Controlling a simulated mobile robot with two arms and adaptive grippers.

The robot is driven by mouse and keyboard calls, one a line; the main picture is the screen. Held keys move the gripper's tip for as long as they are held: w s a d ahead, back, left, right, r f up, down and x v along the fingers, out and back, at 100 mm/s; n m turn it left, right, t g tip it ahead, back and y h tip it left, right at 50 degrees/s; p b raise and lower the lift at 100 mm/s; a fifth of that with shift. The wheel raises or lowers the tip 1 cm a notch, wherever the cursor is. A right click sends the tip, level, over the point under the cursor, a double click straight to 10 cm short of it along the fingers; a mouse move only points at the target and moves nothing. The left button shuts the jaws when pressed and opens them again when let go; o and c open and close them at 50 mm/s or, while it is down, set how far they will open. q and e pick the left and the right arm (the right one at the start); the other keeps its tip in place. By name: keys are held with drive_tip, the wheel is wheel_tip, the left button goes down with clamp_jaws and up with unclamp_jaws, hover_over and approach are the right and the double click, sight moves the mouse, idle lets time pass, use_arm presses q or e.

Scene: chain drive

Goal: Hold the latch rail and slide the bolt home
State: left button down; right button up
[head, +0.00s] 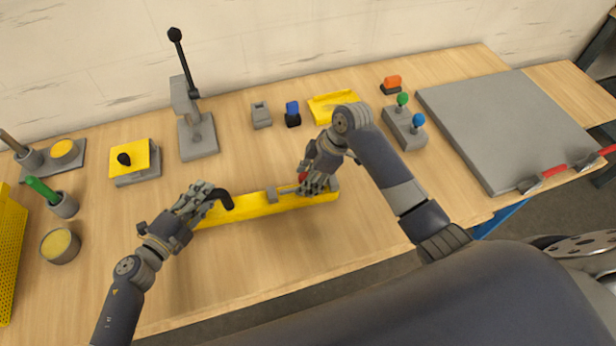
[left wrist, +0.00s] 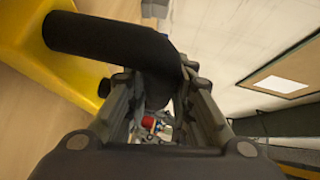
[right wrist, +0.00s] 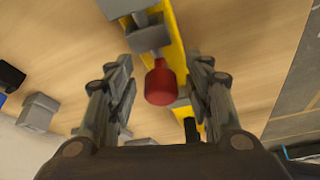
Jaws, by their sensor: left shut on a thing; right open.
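The yellow latch rail (head: 262,210) lies on the wooden table in front of me. A bent black handle (head: 222,198) stands at its left end, and my left gripper (head: 208,194) is shut on it. The handle also shows large between the fingers in the left wrist view (left wrist: 105,38). A grey bolt with a red knob (right wrist: 160,84) lies along the rail's right part. My right gripper (head: 310,184) is open around the knob; in the right wrist view the fingers stand on both sides with gaps. In the head view the fingers hide most of the knob.
Behind the rail stand a lever press (head: 197,135), a grey block (head: 261,115), a blue switch (head: 292,113) and a yellow tray (head: 330,104). A joystick box (head: 404,128) and a grey plate (head: 510,125) are at right. The table in front of the rail is clear.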

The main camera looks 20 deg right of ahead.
use_arm(q)
drive_tip(key=shift+s+d+f, duration=0.1)
use_arm(e)
drive_tip(key=v, duration=1.2)
use_arm(q)
drive_tip(key=c, duration=1.3)
unclamp_jaws()
